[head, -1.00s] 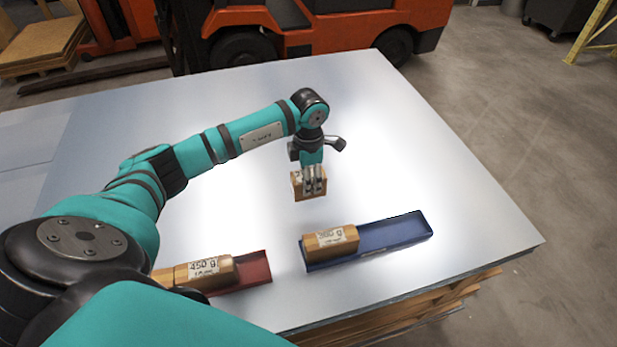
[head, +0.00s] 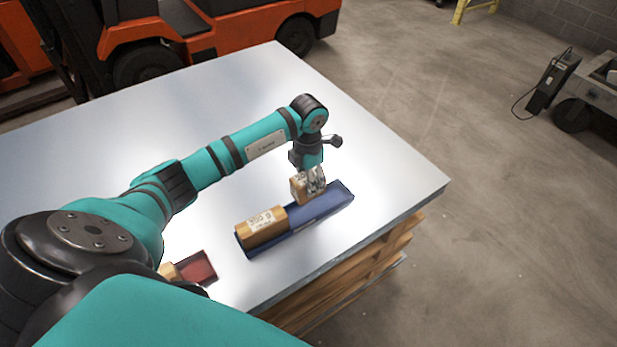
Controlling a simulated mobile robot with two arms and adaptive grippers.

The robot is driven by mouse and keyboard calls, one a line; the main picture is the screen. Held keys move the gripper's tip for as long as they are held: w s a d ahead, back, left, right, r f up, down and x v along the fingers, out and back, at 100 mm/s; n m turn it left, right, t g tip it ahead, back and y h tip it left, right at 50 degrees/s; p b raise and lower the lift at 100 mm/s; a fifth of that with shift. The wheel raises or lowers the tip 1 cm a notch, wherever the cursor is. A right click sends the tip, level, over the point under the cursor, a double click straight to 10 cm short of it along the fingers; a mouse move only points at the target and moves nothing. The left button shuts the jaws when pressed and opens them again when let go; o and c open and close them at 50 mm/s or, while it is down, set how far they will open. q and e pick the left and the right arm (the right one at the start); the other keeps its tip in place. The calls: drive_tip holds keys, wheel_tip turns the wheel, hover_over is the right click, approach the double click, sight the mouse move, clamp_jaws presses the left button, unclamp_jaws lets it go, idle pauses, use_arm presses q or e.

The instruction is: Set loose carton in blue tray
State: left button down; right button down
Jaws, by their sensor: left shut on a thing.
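A small brown carton (head: 299,188) with a white label is in my left gripper (head: 316,182), whose fingers are shut on it. The gripper points down over the blue tray (head: 328,205), near the tray's middle. I cannot tell whether the carton touches the tray floor. Another carton (head: 262,227), labelled 350 g or similar, lies in the near left end of the blue tray. The far right end of the tray is bare. My right gripper is not in view.
A red tray (head: 197,268) with a carton (head: 169,271) lies at the near left, partly hidden by my arm. The metal tabletop (head: 330,120) is clear behind the blue tray. An orange forklift (head: 150,45) stands beyond.

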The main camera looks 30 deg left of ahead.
use_arm(q)
wheel_tip(320, 180, down, 6)
drive_tip(key=b, duration=0.4)
drive_tip(key=shift+f, duration=0.2)
drive_tip(key=shift+f+b, duration=0.85)
drive_tip(key=shift+f, duration=0.05)
drive_tip(key=c, duration=0.9)
unclamp_jaws()
drive_tip(key=o, duration=0.4)
drive_tip(key=shift+c, duration=0.2)
